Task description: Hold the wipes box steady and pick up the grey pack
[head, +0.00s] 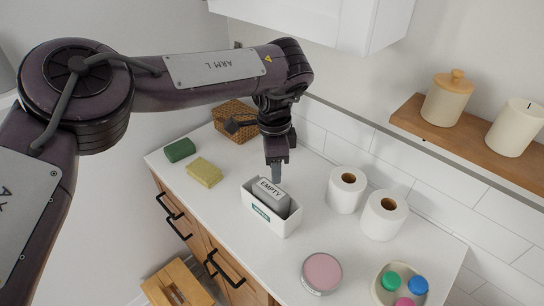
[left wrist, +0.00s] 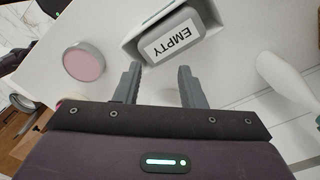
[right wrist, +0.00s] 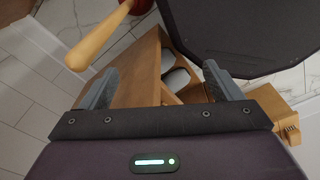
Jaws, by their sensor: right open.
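The white wipes box (head: 263,220) stands on the counter, open at the top. The grey pack (head: 281,204), labelled EMPTY, sits inside it and sticks up above the rim. In the left wrist view the pack (left wrist: 187,22) and part of the box (left wrist: 213,30) lie just beyond my fingertips. My left gripper (head: 276,172) hangs just above and behind the pack; in its wrist view (left wrist: 158,80) the fingers are apart with nothing between them. My right gripper (right wrist: 160,80) is open and empty, away from the counter; it is not in the head view.
Two paper rolls (head: 346,190) (head: 383,216) stand right of the box. A pink-topped tin (head: 321,272) and a tray of coloured caps (head: 381,291) are nearer the front. A yellow sponge (head: 204,172), green sponge (head: 180,150) and wicker basket (head: 232,117) are left. A wooden shelf (head: 467,138) juts out above.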

